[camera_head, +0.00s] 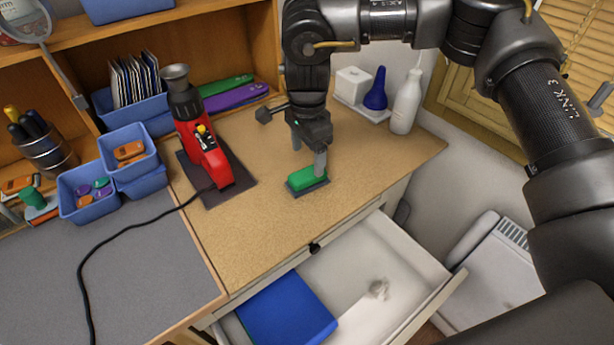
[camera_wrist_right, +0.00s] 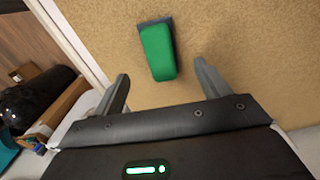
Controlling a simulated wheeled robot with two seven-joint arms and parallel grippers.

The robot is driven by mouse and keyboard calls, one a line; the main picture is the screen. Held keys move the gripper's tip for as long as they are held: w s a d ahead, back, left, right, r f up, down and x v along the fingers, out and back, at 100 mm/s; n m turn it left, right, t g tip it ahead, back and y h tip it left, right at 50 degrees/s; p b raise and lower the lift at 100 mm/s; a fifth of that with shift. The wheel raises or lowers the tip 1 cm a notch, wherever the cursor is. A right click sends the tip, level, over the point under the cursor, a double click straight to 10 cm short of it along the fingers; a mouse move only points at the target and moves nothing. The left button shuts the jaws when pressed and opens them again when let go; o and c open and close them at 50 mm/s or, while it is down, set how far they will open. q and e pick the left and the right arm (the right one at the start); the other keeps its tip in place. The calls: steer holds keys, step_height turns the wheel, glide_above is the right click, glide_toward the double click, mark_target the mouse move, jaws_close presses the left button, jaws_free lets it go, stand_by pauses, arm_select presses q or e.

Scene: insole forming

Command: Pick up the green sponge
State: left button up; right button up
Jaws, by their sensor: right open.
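The green sponge (camera_head: 306,177) lies on the tan desktop near its front edge, with a dark layer under it. In the right wrist view the sponge (camera_wrist_right: 158,52) is ahead of the fingers, in line with the gap between them. My right gripper (camera_head: 308,158) points down, with its fingertips close to the sponge in the head view. In the right wrist view my right gripper (camera_wrist_right: 161,80) is open, its two fingers apart with nothing between them. My left gripper is in neither view.
A red and black tool (camera_head: 207,158) stands on a dark mat left of the sponge, its black cord running forward. A white bottle (camera_head: 407,102) and a blue cone (camera_head: 376,90) stand behind right. An open drawer (camera_head: 405,250) holds a blue item (camera_head: 286,312). Desktop right of the sponge is clear.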

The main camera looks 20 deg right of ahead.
mark_target(308, 172)
step_height(308, 172, down, 2)
steer(key=shift+a, duration=0.1)
steer(key=shift+f+p, duration=0.35)
steer(key=shift+p, duration=0.05)
steer(key=f, duration=0.1)
steer(key=f+p, duration=0.1)
steer(key=f, duration=0.1)
steer(key=shift+d+f, duration=0.2)
steer(key=shift+f, duration=0.5)
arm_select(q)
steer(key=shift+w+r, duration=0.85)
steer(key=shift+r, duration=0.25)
arm_select(e)
steer(key=c, duration=1)
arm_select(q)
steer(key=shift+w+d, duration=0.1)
arm_select(e)
steer(key=shift+c, duration=0.2)
steer(key=shift+w+r, duration=0.1)
steer(key=shift+r, duration=0.05)
